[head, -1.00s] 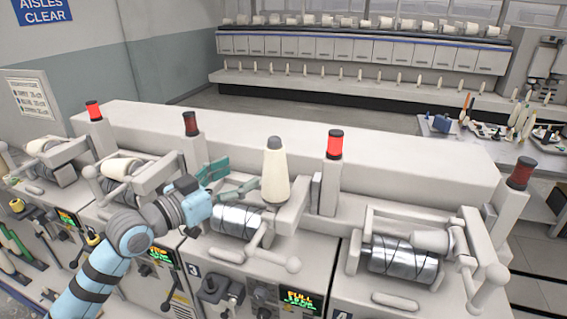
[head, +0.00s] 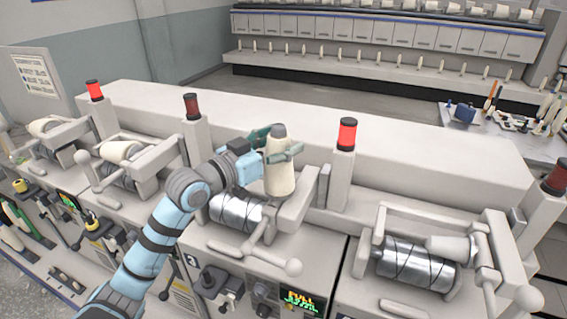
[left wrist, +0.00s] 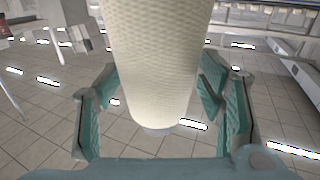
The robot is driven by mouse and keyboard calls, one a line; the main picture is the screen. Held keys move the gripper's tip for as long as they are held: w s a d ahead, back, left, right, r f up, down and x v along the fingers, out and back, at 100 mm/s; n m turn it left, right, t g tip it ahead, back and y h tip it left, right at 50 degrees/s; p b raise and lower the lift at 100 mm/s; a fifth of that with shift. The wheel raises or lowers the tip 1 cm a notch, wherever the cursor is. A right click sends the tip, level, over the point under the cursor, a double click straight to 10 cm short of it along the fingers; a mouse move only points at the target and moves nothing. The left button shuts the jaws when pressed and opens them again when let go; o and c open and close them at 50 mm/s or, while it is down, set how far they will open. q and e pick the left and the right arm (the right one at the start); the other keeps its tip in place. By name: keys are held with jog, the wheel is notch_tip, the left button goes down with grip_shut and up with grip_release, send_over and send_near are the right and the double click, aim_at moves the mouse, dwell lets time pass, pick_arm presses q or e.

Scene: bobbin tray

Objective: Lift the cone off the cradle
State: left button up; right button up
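My left gripper (head: 274,144) is at the cone's upper part, with one teal finger on the far side and one on the near side. In the left wrist view the cone (left wrist: 152,65) fills the middle between the two fingers (left wrist: 160,95). A gap shows at the left finger; the right finger is close to the cone, and contact there is unclear. The gripper looks open. My right gripper is not in view.
A red lamp post (head: 346,150) stands just right of the cone, and a dark red lamp (head: 191,106) is left of it. The cradle's arm with a ball knob (head: 292,267) sticks out in front. Another winding unit (head: 410,262) with a cone is to the right.

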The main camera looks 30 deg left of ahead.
pick_arm(q)
jog(key=shift+s+r, duration=0.25)
jog(key=shift+s, duration=0.2)
jog(key=c, duration=0.6)
jog(key=shift+w+f, duration=0.1)
grip_shut()
